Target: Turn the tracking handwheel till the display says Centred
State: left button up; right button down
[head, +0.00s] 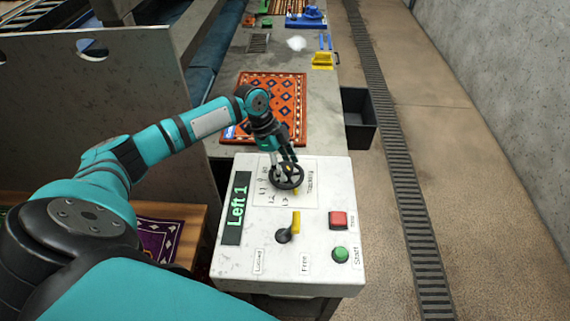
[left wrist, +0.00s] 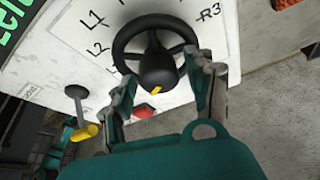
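The black tracking handwheel (head: 287,177) is on the white control panel (head: 262,259), with marks such as L1 and L2 around it. In the left wrist view the wheel (left wrist: 153,44) has spokes, a dark round hub and a small yellow mark on the hub. The display (head: 236,208) reads "Left 1" in green. My left gripper (head: 283,163) is at the wheel from above. In the left wrist view its fingers (left wrist: 166,78) are apart, one on each side of the hub; contact with the rim cannot be told. My right gripper is not in view.
The panel also carries a yellow-handled lever (head: 296,222) with Locked and Free labels, a red button (head: 338,219) and a green Start button (head: 341,254). A patterned rug (head: 275,95) lies beyond it. A dark bin (head: 358,116) stands at the right; the floor there is open.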

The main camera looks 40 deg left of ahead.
pick_arm(q)
jog(key=shift+o, duration=0.2)
jog(key=shift+r, duration=0.1)
jog(key=v, duration=1.1)
jog(key=shift+a+r, duration=0.25)
jog(key=shift+r, duration=0.1)
jog(key=shift+s, duration=0.1)
